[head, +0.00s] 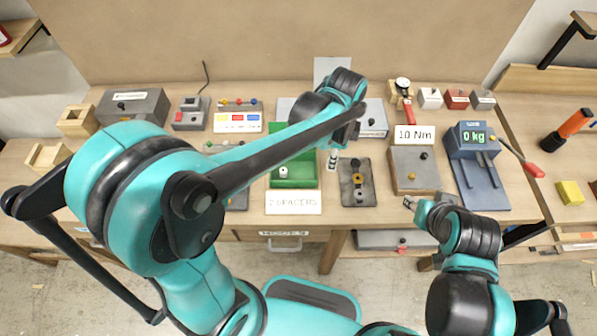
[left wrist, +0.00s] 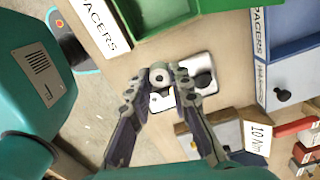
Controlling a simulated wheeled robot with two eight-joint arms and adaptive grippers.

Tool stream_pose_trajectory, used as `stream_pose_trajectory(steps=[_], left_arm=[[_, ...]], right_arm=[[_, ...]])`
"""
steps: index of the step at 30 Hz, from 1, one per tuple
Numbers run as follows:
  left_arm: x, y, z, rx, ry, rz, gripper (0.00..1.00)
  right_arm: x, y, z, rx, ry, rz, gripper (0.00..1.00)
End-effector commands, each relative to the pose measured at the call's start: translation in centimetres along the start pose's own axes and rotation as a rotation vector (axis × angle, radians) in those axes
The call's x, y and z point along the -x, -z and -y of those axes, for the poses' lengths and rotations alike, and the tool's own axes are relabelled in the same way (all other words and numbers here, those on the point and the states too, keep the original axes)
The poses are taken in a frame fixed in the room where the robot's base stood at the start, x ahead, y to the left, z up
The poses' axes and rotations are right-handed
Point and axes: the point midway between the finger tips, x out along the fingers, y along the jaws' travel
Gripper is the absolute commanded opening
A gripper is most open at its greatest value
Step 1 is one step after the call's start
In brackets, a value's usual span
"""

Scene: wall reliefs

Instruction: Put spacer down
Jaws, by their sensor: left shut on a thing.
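My left gripper (head: 333,160) comes down between the green tray and the grey plate. In the left wrist view the left gripper (left wrist: 162,80) is shut on a small pale round spacer (left wrist: 159,77). Its height above the surface is hard to tell. Another white spacer (head: 284,171) stands in the green tray (head: 293,183), behind a "2 SPACERS" label (head: 293,201).
A wooden block with a "10 Nm" sign (head: 414,133) stands right of the plate, then a blue scale (head: 473,139) reading 0 kg. Boxes and wooden trays line the left and back. A "HOOKS" drawer (head: 281,234) is under the front edge.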

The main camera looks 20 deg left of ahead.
Motion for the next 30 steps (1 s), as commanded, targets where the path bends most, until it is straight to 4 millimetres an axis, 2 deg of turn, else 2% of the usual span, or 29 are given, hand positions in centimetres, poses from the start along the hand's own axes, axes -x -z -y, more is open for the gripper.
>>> stream_pose_trajectory(steps=[1, 3, 6, 10, 16, 23, 30], left_arm=[[-1.1, -1.4, 0.2, 0.007, 0.0, 0.0, 0.08], [-2.2, -3.1, 0.5, 0.007, 0.0, 0.0, 0.08], [-3.5, -5.2, 0.7, 0.006, 0.0, 0.0, 0.08], [-4.4, -7.0, 1.0, 0.003, 0.0, 0.0, 0.08], [-5.3, -7.7, 1.1, -0.001, 0.0, 0.0, 0.08], [-8.7, -7.7, 1.1, -0.001, 0.0, 0.0, 0.08], [-8.7, -7.7, 1.1, -0.001, 0.0, 0.0, 0.08]], right_arm=[[-0.6, -0.4, 0.0, 0.0, 0.0, 0.0, 0.4], [-1.0, -0.7, 0.0, 0.0, 0.0, 0.0, 0.4], [-1.5, -1.1, 0.0, 0.0, 0.0, 0.0, 0.4], [-1.9, -1.4, 0.0, 0.0, 0.0, 0.0, 0.4], [-2.2, -1.6, 0.0, 0.0, 0.0, 0.0, 0.4], [-3.5, -2.5, 0.0, 0.0, 0.0, 0.0, 0.4], [-3.4, -2.4, 0.0, 0.0, 0.0, 0.0, 0.4]])
